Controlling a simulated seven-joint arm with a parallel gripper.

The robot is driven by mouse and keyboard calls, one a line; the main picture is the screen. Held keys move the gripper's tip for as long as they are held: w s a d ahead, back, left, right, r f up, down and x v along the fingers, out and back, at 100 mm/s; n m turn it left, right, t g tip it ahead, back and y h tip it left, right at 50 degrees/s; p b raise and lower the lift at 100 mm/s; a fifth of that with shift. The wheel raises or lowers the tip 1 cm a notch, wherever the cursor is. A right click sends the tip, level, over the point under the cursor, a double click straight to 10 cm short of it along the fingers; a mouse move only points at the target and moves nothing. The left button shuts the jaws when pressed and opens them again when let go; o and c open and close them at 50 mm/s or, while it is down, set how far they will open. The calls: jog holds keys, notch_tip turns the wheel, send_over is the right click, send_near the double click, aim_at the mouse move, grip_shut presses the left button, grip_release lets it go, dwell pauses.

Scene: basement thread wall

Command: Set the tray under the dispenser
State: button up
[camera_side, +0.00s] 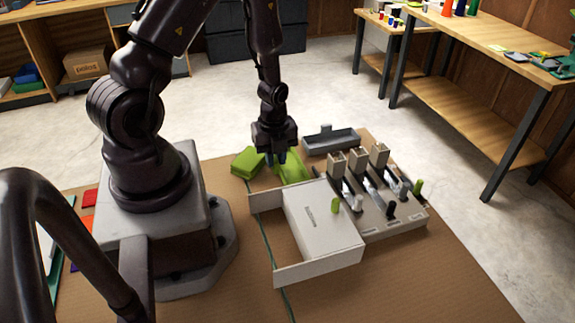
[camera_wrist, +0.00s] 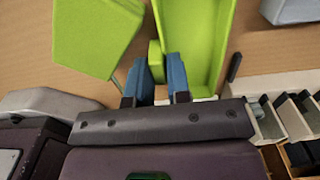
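A bright green tray (camera_side: 292,168) with raised walls lies on the brown mat beneath my gripper (camera_side: 277,155). In the wrist view the tray (camera_wrist: 222,45) shows open and empty, with a small green tab (camera_wrist: 155,62) on its side. The blue fingers of my gripper (camera_wrist: 162,82) stand on both sides of this tab and appear shut on it. A light grey unit (camera_side: 380,225) with three beige blocks and several levers, apparently the dispenser, stands to the right. Only part of it shows in the wrist view.
A green block (camera_side: 247,162) lies left of the tray. A grey tray (camera_side: 332,142) with a tab stands behind. A white box (camera_side: 320,235) with low walls stands in front, beside the grey unit. The brown mat (camera_side: 420,280) is clear at front right.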

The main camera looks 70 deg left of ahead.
aim_at(275, 159)
jog(key=shift+r, duration=2.55)
